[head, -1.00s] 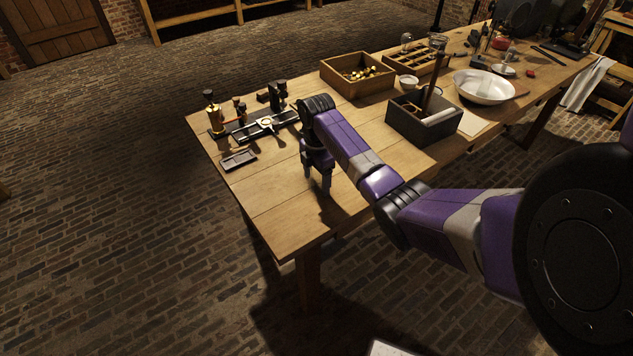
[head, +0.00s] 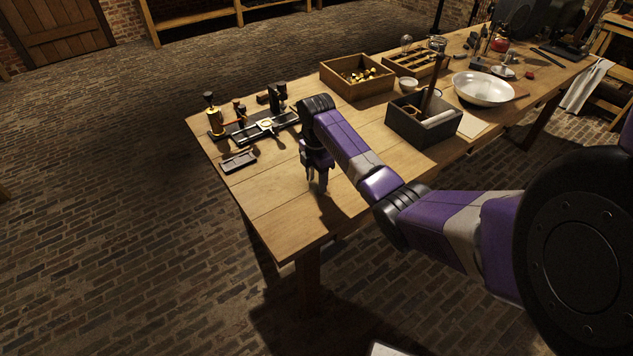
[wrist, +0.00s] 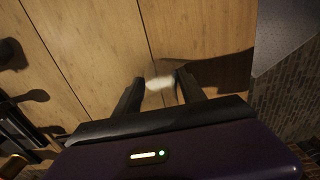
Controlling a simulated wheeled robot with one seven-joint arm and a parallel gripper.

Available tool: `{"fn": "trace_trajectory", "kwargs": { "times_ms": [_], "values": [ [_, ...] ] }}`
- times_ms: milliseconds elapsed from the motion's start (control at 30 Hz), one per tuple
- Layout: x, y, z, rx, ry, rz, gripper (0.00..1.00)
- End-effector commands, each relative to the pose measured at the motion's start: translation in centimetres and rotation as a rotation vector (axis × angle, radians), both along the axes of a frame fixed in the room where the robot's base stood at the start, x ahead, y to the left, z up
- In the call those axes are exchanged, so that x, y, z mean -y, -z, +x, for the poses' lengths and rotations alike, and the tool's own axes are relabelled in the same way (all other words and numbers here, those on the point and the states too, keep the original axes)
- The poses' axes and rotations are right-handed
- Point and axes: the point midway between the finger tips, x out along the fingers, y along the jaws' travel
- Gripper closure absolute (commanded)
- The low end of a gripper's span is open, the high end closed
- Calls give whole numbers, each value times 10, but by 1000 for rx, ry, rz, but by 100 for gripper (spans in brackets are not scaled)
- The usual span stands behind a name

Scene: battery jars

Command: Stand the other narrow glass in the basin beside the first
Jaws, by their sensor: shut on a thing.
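My gripper (head: 317,184) points down over the bare front part of the wooden table. In the wrist view its two fingers (wrist: 159,92) are shut on a small, pale, blurred thing (wrist: 160,83), which fits a narrow glass, though its shape is unclear. In the head view I cannot make out this thing between the fingers. The white basin (head: 484,88) stands farther back on the right of the table, well apart from my gripper. I cannot make out a glass in the basin from here.
A dark open box (head: 425,125) with an upright handle stands between my gripper and the basin. A wooden box with yellow pieces (head: 358,76) is behind. A brass and black apparatus (head: 262,124) and small dark tray (head: 238,161) are at left. The table front (head: 285,220) is clear.

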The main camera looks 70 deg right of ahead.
Motion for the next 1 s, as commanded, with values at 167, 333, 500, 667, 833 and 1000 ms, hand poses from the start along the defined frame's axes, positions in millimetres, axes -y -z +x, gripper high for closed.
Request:
{"fn": "trace_trajectory", "kwargs": {
  "times_ms": [167, 333, 500, 667, 833, 1000],
  "values": [
    [1, -23, 1, 3, 0, -3, 100],
    [1, -61, 1, 4, -1, -5, 100],
    [1, -107, 1, 3, -1, -4, 100],
    [2, -142, -1, 0, 2, -2, 100],
    [1, -169, 0, 0, 0, -2, 100],
    [1, -186, 0, 0, 0, -2, 100]
  ]
}}
